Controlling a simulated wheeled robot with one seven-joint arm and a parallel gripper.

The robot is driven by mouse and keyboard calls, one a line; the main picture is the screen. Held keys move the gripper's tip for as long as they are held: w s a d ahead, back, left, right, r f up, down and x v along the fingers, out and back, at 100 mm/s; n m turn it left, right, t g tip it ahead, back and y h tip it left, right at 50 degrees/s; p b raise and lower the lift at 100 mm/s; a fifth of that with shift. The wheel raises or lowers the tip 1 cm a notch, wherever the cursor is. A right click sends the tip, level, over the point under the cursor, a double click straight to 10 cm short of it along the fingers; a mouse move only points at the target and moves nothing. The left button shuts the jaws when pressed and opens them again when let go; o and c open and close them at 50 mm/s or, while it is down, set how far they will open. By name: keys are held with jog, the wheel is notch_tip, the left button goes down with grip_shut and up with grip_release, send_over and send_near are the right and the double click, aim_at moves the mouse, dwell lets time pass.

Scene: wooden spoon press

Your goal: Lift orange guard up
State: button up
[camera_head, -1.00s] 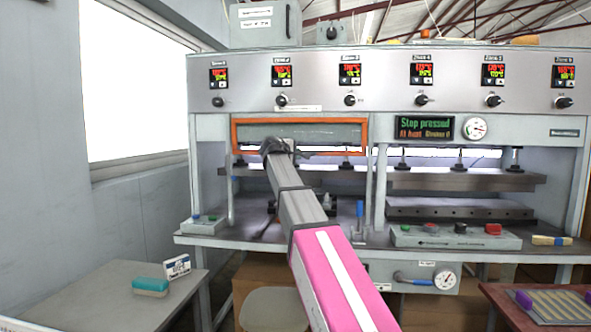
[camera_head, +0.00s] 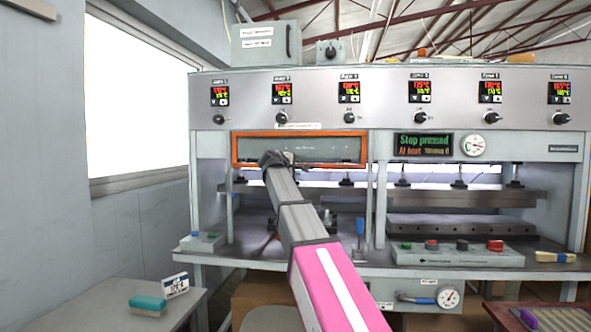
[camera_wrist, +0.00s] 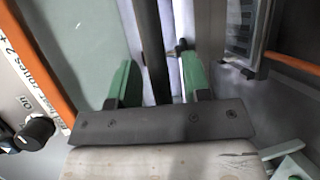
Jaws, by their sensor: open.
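The orange-framed guard (camera_head: 330,135) is a wide clear panel across the upper left bay of the press. It sits high, just under the control panel. Its orange edge also shows at the left of the wrist view (camera_wrist: 40,65). My gripper (camera_head: 280,157) is at the guard's lower left part in the head view, and my arm hides some of the lower edge. In the wrist view my gripper (camera_wrist: 158,85) has its two green fingers apart, with a dark vertical bar between them. I cannot tell whether they touch the bar.
A row of temperature displays and knobs (camera_head: 349,117) runs above the guard. A button box (camera_head: 457,253) and a blue-handled lever (camera_head: 360,228) stand on the press table. A side table (camera_head: 120,290) holds a teal sponge (camera_head: 147,306) and a small sign (camera_head: 175,284).

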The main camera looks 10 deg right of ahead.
jog(key=v, duration=1)
jog(key=shift+s+a, duration=0.2)
jog(key=shift+s, duration=0.05)
